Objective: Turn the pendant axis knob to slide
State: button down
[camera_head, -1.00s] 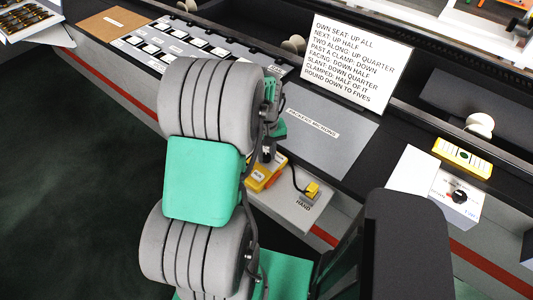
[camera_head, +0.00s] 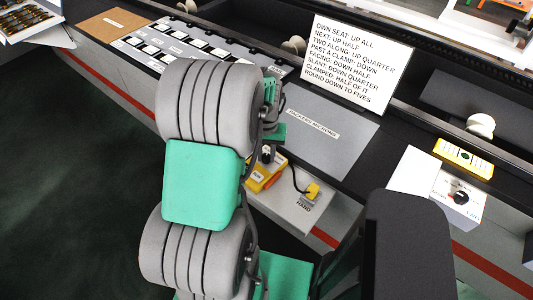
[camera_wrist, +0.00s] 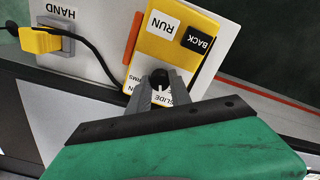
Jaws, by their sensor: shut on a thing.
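The yellow pendant (camera_wrist: 182,38) lies on a light shelf, with a white RUN button, a black BACK button and an orange strip on its side. Its black axis knob (camera_wrist: 159,77) sits between my gripper's fingertips (camera_wrist: 160,88) in the wrist view. My gripper is shut on the knob. A white label around the knob shows SLIDE and part of another word ending in RMS; the fingers hide the rest. I cannot tell where the knob points. In the head view the pendant (camera_head: 263,176) is partly hidden by my arm.
A yellow plug (camera_head: 312,191) on a grey block labelled HAND joins the pendant by a black cable. A grey panel (camera_head: 335,150) and an instruction card (camera_head: 357,62) are behind. A white box with another black knob (camera_head: 461,197) stands at right.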

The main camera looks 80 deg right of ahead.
aim_at(266, 156)
jog(key=c, duration=1.2)
grip_release()
jog(key=shift+o, duration=0.2)
notch_tip(266, 156, up, 8)
jog(key=shift+f+b, duration=0.1)
jog(key=shift+b, duration=0.4)
